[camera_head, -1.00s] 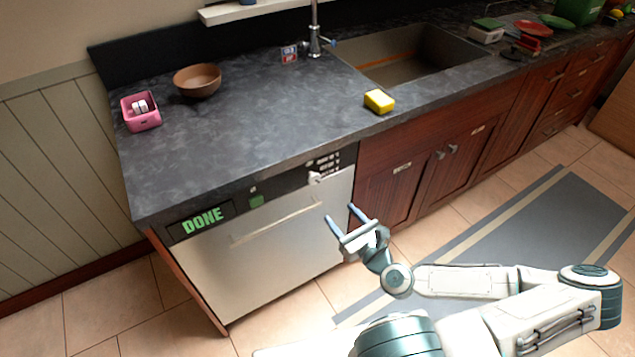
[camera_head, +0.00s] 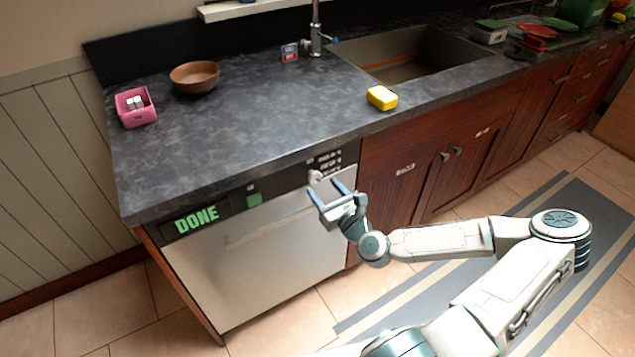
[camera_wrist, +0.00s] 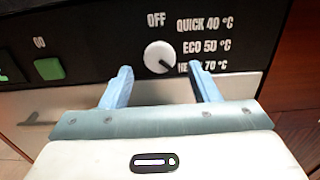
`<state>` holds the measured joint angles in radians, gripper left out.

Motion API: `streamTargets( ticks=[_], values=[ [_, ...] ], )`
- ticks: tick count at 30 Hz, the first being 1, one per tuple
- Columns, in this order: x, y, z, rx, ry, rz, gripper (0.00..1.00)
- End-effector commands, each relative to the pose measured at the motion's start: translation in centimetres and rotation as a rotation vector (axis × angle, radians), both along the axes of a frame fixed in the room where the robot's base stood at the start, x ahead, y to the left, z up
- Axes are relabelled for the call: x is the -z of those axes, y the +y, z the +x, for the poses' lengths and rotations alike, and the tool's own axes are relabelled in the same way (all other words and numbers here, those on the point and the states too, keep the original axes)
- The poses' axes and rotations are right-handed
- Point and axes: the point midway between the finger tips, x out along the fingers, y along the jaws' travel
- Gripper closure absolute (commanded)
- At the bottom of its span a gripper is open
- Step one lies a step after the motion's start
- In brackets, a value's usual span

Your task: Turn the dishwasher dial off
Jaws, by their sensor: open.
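The dishwasher (camera_head: 270,262) has a black control strip with a green "DONE" display at its left. Its round white dial (camera_wrist: 158,57) sits below the "OFF" label, with "QUICK 40", "ECO 50" and a partly hidden "70 °C" label to its right. The dial's dark pointer line aims to the lower right, toward the 70 °C label. In the head view the dial (camera_head: 315,176) shows just above my fingertips. My gripper (camera_head: 323,188) is open and empty. In the wrist view my two blue fingers (camera_wrist: 160,78) stand left and right of the dial, a little below it, apparently not touching it.
A green button (camera_wrist: 49,68) is on the strip, left of the dial. The dishwasher's handle bar (camera_head: 270,227) runs below the strip.

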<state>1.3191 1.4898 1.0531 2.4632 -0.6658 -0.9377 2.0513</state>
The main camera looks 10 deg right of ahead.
Motion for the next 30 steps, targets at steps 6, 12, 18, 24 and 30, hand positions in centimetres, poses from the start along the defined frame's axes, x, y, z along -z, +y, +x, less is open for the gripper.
streamTargets(
  ticks=[6, 12, 18, 24, 30],
  values=[
    [-0.1, 1.0, 2.8, 0.0, -0.001, -0.001, 0.44],
    [0.0, 1.3, 3.9, 0.0, -0.001, -0.001, 0.44],
    [0.0, 1.3, 4.0, 0.001, -0.001, 0.0, 0.44],
    [0.0, 1.3, 4.0, 0.001, -0.001, 0.0, 0.78],
    [0.0, 1.3, 4.0, 0.001, -0.001, -0.002, 0.87]
  ],
)
